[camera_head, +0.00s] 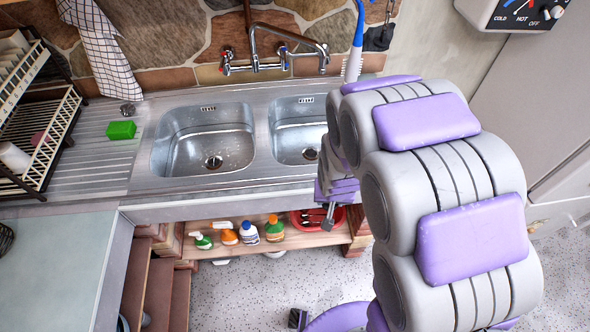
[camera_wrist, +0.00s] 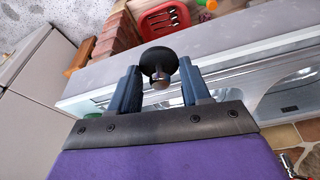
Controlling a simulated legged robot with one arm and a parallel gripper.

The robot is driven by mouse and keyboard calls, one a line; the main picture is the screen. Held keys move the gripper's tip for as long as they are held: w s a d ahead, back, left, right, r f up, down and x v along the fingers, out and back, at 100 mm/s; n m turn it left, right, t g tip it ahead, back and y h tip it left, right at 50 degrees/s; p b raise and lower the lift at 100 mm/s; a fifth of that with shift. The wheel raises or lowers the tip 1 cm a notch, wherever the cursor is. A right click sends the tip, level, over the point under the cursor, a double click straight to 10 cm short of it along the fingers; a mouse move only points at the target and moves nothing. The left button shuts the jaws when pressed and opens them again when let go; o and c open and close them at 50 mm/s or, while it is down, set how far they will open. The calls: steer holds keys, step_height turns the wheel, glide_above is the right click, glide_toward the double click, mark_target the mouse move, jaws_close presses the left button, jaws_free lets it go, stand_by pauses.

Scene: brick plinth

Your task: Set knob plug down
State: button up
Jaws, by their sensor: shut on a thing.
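The knob plug (camera_wrist: 158,62) is a dark round disc with a small metal knob. In the wrist view it sits between the two dark blue fingers of my gripper (camera_wrist: 160,88), which is shut on it. The disc faces away from the palm, and the front edge of the sink counter lies behind it. In the head view my gripper (camera_head: 329,210) is at the counter's front edge, right of centre; my arm hides part of it, and I cannot make out the plug there.
A steel double sink (camera_head: 205,140) fills the counter. Below, a shelf on brick supports holds several bottles and a red basin (camera_head: 316,218).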

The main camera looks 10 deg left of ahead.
steer(key=w+a, duration=0.1)
steer(key=w, duration=0.4)
steer(key=w+a+f+b, duration=0.1)
steer(key=w+a, duration=0.1)
steer(key=w, duration=0.2)
steer(key=w+a+b, duration=0.1)
steer(key=w, duration=0.4)
steer(key=shift+w+a+f, duration=0.25)
steer(key=shift+w, duration=0.05)
steer(key=shift+w+f, duration=0.1)
steer(key=shift+f, duration=0.1)
steer(key=shift+f+b, duration=0.4)
steer(key=shift+f, duration=1.1)
steer(key=shift+f, duration=0.15)
steer(key=o, duration=1)
steer(key=shift+o, duration=0.2)
